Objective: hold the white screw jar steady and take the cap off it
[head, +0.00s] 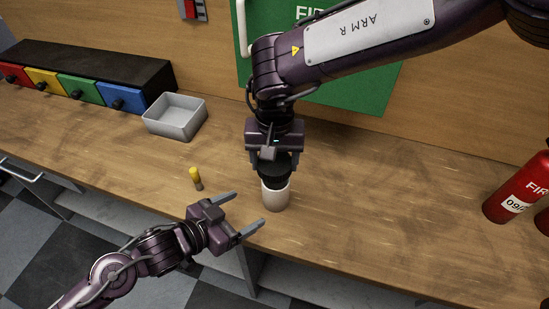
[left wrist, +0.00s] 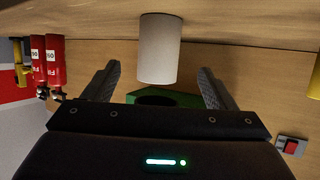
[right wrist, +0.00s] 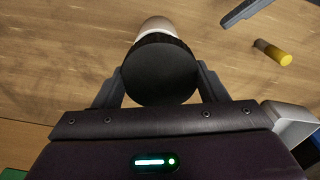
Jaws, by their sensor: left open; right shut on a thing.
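The white screw jar (head: 276,198) stands upright on the bench in the head view, its black cap (head: 272,181) on top. My right gripper (head: 274,165) comes from above and is shut on the cap. In the right wrist view, its fingers press both sides of the cap (right wrist: 160,75), with the white jar (right wrist: 157,25) behind it. My left gripper (head: 249,209) is open, low at the jar's left, fingers pointing toward it. In the left wrist view, the jar (left wrist: 159,48) shows between and beyond the spread fingertips, apparently untouched. The cap's thread is hidden.
Red extinguishers (head: 520,190) stand at the right. The bench right of the jar is clear.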

